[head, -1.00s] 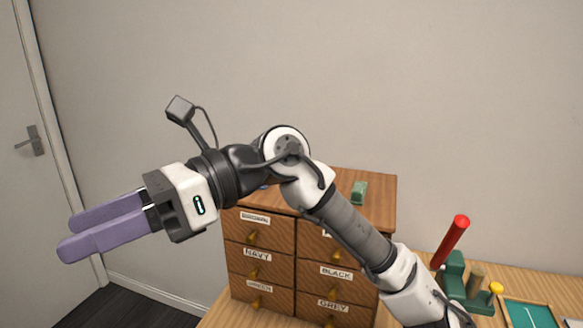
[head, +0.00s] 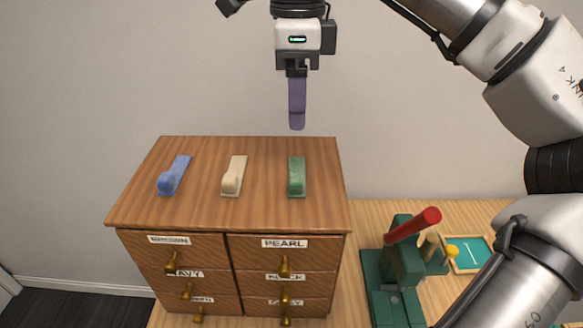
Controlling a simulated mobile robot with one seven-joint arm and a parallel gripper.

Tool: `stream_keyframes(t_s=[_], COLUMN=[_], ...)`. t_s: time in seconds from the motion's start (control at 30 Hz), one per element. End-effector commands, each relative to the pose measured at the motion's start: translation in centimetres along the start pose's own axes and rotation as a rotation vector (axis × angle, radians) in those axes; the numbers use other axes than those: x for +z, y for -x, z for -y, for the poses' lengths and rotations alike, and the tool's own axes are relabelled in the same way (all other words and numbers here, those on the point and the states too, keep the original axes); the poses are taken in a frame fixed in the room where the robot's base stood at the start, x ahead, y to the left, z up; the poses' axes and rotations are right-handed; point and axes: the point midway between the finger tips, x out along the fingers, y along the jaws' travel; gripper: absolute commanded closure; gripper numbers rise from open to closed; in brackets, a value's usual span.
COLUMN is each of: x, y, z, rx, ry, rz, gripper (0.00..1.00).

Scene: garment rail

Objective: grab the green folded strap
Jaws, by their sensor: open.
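The green folded strap (head: 297,176) lies on the right part of the wooden cabinet's top (head: 240,211), its length running from back to front. My gripper (head: 297,126) points down, with its purple fingers above and apart from the strap. The fingers line up one behind the other from this view, so the gap between them is hidden. The gripper is open, and nothing shows between the fingers.
A cream strap (head: 233,176) and a blue strap (head: 173,175) lie left of the green one. Labelled drawers with brass knobs face front. Right of the cabinet stand a green device with a red handle (head: 413,225) and a green-topped tray (head: 470,253).

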Motion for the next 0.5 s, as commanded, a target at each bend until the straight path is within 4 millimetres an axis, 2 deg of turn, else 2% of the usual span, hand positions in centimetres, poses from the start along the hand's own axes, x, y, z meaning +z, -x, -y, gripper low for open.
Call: stream_keyframes(t_s=[0.3, 0.5], x=[0.2, 0.2], y=[-5.5, -7.6], z=[-0.1, -0.1], rx=[0.002, 0.001], ry=[0.005, 0.003], rz=[0.005, 0.005], gripper=[0.45, 0.45])
